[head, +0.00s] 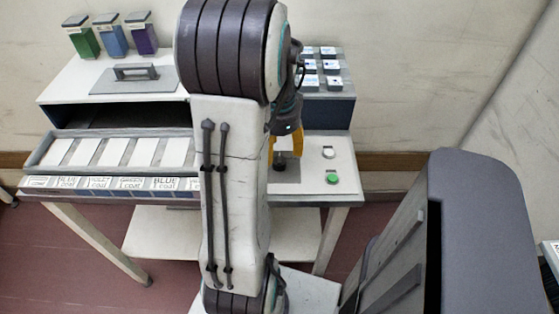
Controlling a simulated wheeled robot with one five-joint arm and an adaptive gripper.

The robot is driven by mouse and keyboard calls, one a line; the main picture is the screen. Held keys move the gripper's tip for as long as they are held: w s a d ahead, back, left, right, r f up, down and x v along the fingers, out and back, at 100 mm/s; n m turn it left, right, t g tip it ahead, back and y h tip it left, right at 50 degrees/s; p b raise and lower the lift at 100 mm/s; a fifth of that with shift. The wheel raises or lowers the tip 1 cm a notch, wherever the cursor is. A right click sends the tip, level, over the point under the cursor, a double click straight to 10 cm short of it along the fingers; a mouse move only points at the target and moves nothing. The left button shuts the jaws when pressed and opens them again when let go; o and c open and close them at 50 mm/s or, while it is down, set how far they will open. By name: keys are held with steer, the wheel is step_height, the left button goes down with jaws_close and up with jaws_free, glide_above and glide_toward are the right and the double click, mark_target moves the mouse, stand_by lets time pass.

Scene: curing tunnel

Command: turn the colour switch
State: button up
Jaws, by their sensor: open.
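My gripper (286,150), with yellow fingers, points down at the right part of the machine table, behind my arm. It is open. Just under the fingertips a small dark knob (281,167) shows, which looks like the colour switch, on a grey plate (287,178). Whether the fingers touch it or stand around it, I cannot tell. My arm hides the left side of this spot.
A white button (328,152) and a green button (332,179) sit right of the knob. A tunnel box (120,85) carries green, blue and purple containers. A tray (45,158) of white cards lies before its opening. Several small blocks stand on a rack (335,103).

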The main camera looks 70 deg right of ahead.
mark_target(279, 158)
steer(key=shift+f, duration=2.25)
steer(key=c, duration=1.2)
